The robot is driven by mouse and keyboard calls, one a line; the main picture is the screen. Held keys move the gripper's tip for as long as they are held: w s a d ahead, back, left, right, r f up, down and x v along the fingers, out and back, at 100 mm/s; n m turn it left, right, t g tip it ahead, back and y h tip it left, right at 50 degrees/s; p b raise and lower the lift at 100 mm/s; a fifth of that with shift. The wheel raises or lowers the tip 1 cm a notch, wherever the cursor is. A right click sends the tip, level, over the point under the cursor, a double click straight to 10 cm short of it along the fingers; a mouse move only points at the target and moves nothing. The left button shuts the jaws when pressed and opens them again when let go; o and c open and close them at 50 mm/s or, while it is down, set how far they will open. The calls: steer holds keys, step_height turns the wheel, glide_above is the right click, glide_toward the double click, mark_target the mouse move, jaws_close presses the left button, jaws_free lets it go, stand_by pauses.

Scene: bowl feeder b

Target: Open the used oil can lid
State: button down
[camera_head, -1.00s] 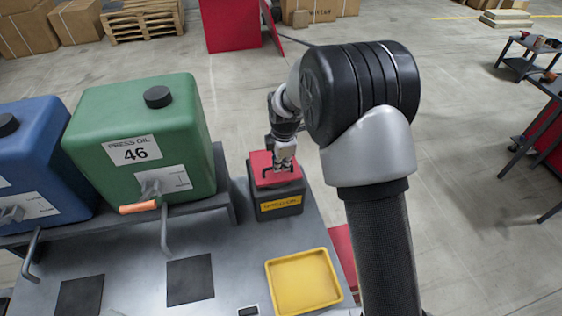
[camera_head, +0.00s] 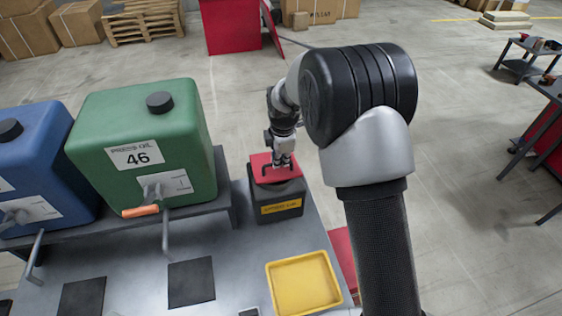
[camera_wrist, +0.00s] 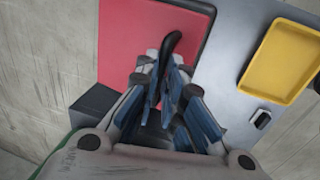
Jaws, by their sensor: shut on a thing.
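The used oil can (camera_head: 281,208) is a dark box with a yellow label, standing on the grey bench in the head view. Its red lid (camera_head: 261,168) lies across its top; I cannot tell whether there is a small gap under it. The lid also fills the upper middle of the wrist view (camera_wrist: 125,45). My gripper (camera_head: 283,162) is over the lid, shut on its dark handle. The wrist view shows the curved black handle (camera_wrist: 173,42) between the blue-padded fingers of my gripper (camera_wrist: 165,68). The fingers hide the handle's lower part.
A green oil tank (camera_head: 115,120) and a blue oil tank (camera_head: 35,160) stand on a raised shelf to the left. A yellow tray (camera_head: 303,283) lies in front of the can, and it shows in the wrist view (camera_wrist: 283,60). Dark mats (camera_head: 191,282) lie on the bench.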

steer(key=w+a+r+p, duration=0.1)
steer(key=w+r+p, duration=0.3)
steer(key=w, duration=0.3)
steer(key=shift+w+a+r, duration=0.3)
steer(key=shift+r, duration=0.15)
steer(key=c, duration=2.3)
jaws_free()
steer(key=shift+w+f, duration=0.1)
steer(key=shift+f, duration=0.1)
steer(key=shift+o, duration=0.5)
steer(key=shift+f, duration=0.1)
steer(key=shift+o, duration=1.4)
steer(key=shift+s, duration=0.3)
steer(key=shift+o, duration=1.2)
steer(key=shift+w+f, duration=0.1)
steer(key=shift+w, duration=0.2)
steer(key=shift+r, duration=0.2)
